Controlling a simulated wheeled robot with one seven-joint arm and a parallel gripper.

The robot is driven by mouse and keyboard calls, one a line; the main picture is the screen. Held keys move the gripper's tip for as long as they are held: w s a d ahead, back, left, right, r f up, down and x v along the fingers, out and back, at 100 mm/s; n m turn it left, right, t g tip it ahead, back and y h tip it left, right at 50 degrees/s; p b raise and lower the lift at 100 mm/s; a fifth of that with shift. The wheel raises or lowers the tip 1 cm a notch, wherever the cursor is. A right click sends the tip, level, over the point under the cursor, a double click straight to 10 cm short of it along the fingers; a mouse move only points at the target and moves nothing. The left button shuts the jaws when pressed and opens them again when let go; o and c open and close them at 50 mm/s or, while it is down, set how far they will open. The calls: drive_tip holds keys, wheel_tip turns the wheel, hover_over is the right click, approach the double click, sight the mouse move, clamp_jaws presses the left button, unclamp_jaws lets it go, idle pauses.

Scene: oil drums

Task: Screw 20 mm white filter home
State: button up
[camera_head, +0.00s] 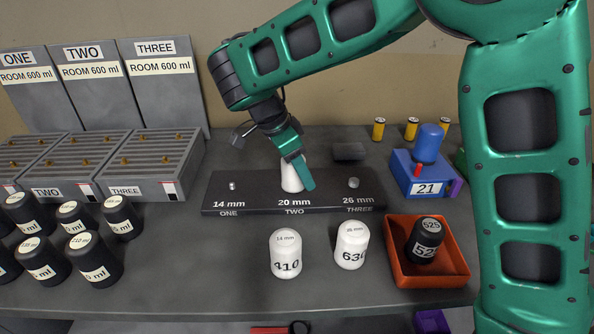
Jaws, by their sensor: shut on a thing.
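The white 20 mm filter (291,180) stands upright at the middle position, marked 20 mm TWO, of the dark bar (232,199). My gripper (297,175) reaches down from above and is shut on this filter. Its near green finger covers part of the filter's right side. Whether the filter is fully seated on its stud cannot be told. The 14 mm stud (232,186) on the left and the 26 mm stud (354,183) on the right are bare.
White filters marked 14 mm (286,254) and 26 mm (351,246) stand in front of the bar. An orange tray (455,272) holds a black drum (424,240). A blue block (420,178) stands right. Several black drums (97,262) and grey racks (160,160) fill the left.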

drive_tip(key=shift+a, duration=0.1)
drive_tip(key=m, duration=0.1)
drive_tip(key=m+g, duration=0.1)
drive_tip(key=m, duration=0.1)
drive_tip(key=shift+s, duration=0.25)
drive_tip(key=m, duration=0.1)
drive_tip(key=m+g, duration=0.1)
drive_tip(key=m, duration=0.1)
drive_tip(key=shift+s+g, duration=0.25)
drive_tip(key=shift+g, duration=0.05)
drive_tip(key=o, duration=1.3)
